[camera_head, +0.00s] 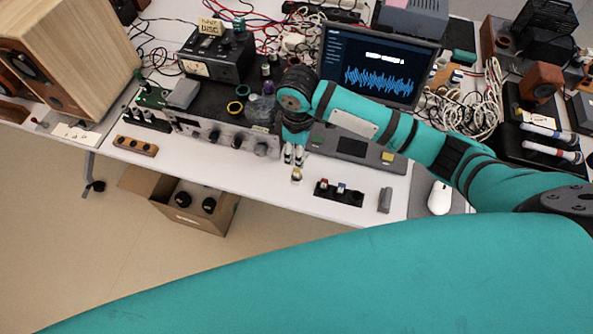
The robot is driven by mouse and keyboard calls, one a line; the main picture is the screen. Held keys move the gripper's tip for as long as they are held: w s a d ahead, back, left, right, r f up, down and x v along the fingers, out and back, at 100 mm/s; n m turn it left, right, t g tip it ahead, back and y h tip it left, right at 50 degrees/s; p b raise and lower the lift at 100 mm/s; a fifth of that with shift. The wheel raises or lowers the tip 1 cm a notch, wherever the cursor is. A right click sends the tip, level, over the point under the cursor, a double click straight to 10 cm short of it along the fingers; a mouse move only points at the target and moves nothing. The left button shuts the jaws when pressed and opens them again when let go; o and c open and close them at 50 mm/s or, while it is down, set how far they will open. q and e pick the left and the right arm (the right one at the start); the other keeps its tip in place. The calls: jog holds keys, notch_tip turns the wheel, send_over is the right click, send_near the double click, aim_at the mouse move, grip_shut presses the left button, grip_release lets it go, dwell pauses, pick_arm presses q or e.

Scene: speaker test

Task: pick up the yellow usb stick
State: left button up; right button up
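A small yellow and whitish piece (297,174), which looks like the yellow usb stick, shows at the front part of the white table. My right gripper (293,158) points down just above it in the picture. Its two pale fingertips are close together with a narrow gap. I cannot tell whether they touch or hold the stick. A black holder (345,196) to the right carries a small red piece (324,182) and a blue one (341,187). My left gripper is not in view.
An amplifier (225,137) stands left of the gripper, and a laptop screen (378,65) behind my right arm. A grey block (385,200) and a white mouse (439,198) lie to the right. An open cardboard box (222,220) is on the floor. Bare table (215,170) lies front left.

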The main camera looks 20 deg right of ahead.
aim_at(297, 169)
notch_tip(297, 169, down, 4)
jog(key=shift+w, duration=0.15)
notch_tip(297, 169, down, 3)
jog(key=shift+w+f+p, duration=0.1)
jog(key=shift+w+p, duration=0.05)
jog(key=shift+p, duration=0.3)
notch_tip(297, 169, down, 4)
jog(key=shift+w+f+p, duration=0.1)
jog(key=shift+f+p, duration=0.05)
jog(key=shift+p, duration=0.35)
jog(key=shift+f, duration=0.1)
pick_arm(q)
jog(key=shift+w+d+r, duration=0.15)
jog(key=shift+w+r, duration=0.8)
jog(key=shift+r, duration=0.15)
pick_arm(e)
grip_shut()
